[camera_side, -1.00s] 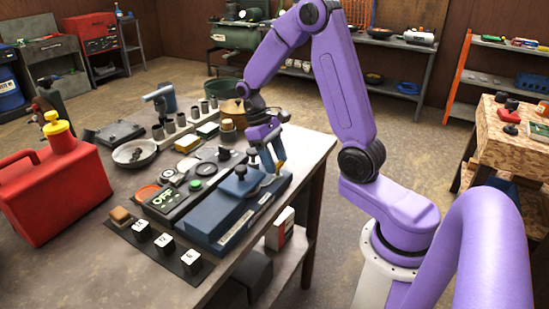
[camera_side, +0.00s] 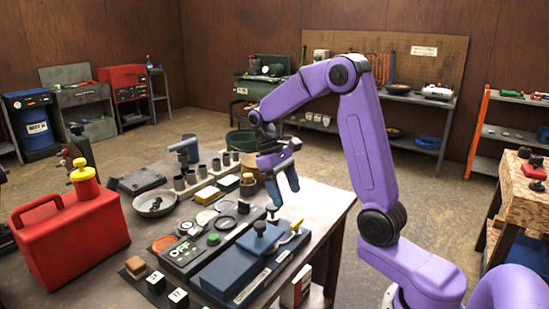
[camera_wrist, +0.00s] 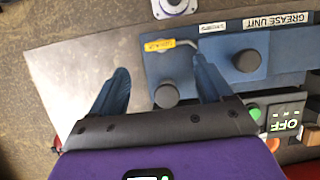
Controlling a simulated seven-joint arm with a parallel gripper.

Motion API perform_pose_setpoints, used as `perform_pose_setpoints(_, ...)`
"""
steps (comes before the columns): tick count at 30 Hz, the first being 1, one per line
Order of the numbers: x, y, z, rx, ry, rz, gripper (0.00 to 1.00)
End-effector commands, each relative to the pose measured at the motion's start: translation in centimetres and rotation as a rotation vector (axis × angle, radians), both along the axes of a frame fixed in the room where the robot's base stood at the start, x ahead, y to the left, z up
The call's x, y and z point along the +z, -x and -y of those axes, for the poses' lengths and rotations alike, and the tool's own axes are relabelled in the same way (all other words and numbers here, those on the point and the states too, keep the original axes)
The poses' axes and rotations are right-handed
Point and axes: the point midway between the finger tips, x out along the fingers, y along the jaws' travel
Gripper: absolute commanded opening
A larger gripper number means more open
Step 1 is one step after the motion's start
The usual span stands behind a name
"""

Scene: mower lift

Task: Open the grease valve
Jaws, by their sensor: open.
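The grease unit (camera_side: 236,267) is a blue box on the table, lettered GREASE UNIT in the wrist view (camera_wrist: 280,55). A yellow lever handle (camera_side: 297,228) sits at its far end; in the wrist view the handle (camera_wrist: 160,44) points left, with a bent metal stem running towards my right finger. The stem's pivot is partly hidden by that finger. A black knob (camera_side: 259,228) stands on the unit. My gripper (camera_side: 284,192) is open and empty above the far end of the unit. In the wrist view the handle lies ahead of and between the fingertips (camera_wrist: 162,66).
A second black knob (camera_wrist: 167,95) lies between the fingers in the wrist view. A dark panel reading OFF (camera_side: 178,250) with a green button (camera_side: 213,239) is beside the unit. A red can (camera_side: 70,235) and a metal bowl (camera_side: 155,204) stand left. Bare tabletop (camera_wrist: 60,75) shows left of the fingers.

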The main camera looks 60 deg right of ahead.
Motion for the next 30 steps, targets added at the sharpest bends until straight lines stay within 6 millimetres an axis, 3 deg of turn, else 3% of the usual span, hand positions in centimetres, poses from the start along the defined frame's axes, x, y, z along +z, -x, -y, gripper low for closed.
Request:
perform_pose_setpoints(6, 4.0, -1.7, 0.0, 0.0, 0.0, 0.004, 0.79)
perform_pose_setpoints(15, 7.9, -3.3, -0.1, 0.002, -0.001, 0.001, 0.79)
perform_pose_setpoints(21, 9.0, -3.7, -0.1, 0.001, 0.0, 0.0, 0.79)
perform_pose_setpoints(30, 9.2, -3.8, -0.1, 0.001, 0.0, -0.001, 0.79)
